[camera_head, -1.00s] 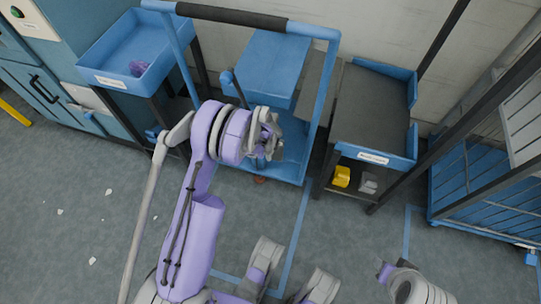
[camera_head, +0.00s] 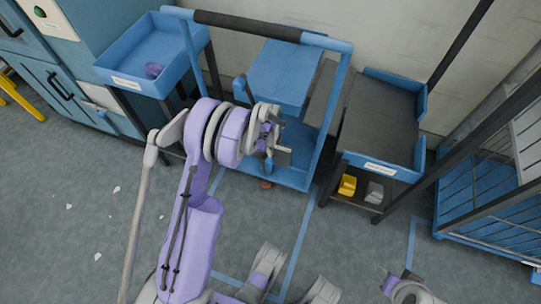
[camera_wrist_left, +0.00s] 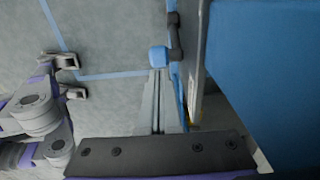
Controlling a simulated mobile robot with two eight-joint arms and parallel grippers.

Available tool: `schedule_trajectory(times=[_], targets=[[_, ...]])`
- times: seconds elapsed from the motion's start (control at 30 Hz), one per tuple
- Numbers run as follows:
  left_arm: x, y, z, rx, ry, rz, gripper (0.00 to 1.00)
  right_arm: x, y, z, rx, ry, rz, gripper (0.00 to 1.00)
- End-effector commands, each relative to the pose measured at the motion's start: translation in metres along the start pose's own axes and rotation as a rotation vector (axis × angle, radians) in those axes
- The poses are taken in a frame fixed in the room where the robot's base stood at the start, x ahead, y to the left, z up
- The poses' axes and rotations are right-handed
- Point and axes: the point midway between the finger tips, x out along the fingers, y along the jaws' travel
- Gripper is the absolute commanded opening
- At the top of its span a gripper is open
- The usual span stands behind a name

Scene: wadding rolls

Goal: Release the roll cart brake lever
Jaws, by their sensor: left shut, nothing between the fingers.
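The blue roll cart (camera_head: 312,165) stands at the back centre, with a dark crossbar grip on its upright frame. In the left wrist view, a dark lever with a blue end (camera_wrist_left: 158,56) shows just beyond my left gripper's fingertips (camera_wrist_left: 158,75). The fingers are shut and look at or very near that blue end; contact is unclear. In the head view, my left gripper (camera_head: 283,150) is at the cart's front, its wrist hiding part of the cart. A dark stalk with a blue knob (camera_head: 240,84) shows at the cart's left; I cannot tell if it is the same lever.
A blue tray stand (camera_head: 125,75) is left of the cart, and a dark-topped stand (camera_head: 378,118) is right of it, with a yellow item (camera_head: 347,185) on its shelf. A blue cage (camera_head: 485,205) stands far right. The floor in front is mostly clear, with scattered white scraps.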

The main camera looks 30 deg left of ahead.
Motion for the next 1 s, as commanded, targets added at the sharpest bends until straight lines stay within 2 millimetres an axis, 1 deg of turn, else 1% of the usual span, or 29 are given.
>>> schedule_trajectory(times=[0.03, 0.1, 0.2, 0.3, 0.43, 0.83, 0.93, 1.0], targets=[[-0.014, 0.001, 0.0, 0.0, 0.0, -0.001, 0.0, -0.006, 0.0, -0.002, 0.0, 0.002, 0.0, 0.5], [-0.028, 0.001, 0.0, 0.0, 0.0, -0.001, 0.0, -0.009, 0.0, -0.003, 0.0, 0.003, 0.0, 0.5], [-0.044, 0.001, 0.0, 0.0, 0.0, 0.0, 0.0, -0.014, 0.0, -0.004, 0.0, 0.005, 0.0, 0.5], [-0.055, 0.0, 0.0, 0.0, 0.0, 0.0, 0.0, -0.017, 0.0, -0.005, 0.0, 0.006, 0.0, 0.5], [-0.062, 0.0, 0.0, 0.0, 0.0, 0.001, 0.0, -0.018, 0.0, -0.005, 0.0, 0.006, 0.0, 0.5], [-0.064, 0.001, -0.001, -0.004, 0.0, -0.001, 0.0, -0.018, 0.0, -0.005, 0.0, 0.006, 0.0, 0.5], [-0.071, 0.004, -0.004, -0.026, -0.001, -0.007, 0.0, -0.018, 0.0, -0.005, 0.0, 0.006, 0.0, 0.5], [-0.081, 0.008, -0.009, -0.057, -0.002, -0.015, 0.0, -0.018, 0.0, -0.005, 0.0, 0.006, 0.0, 0.5]])
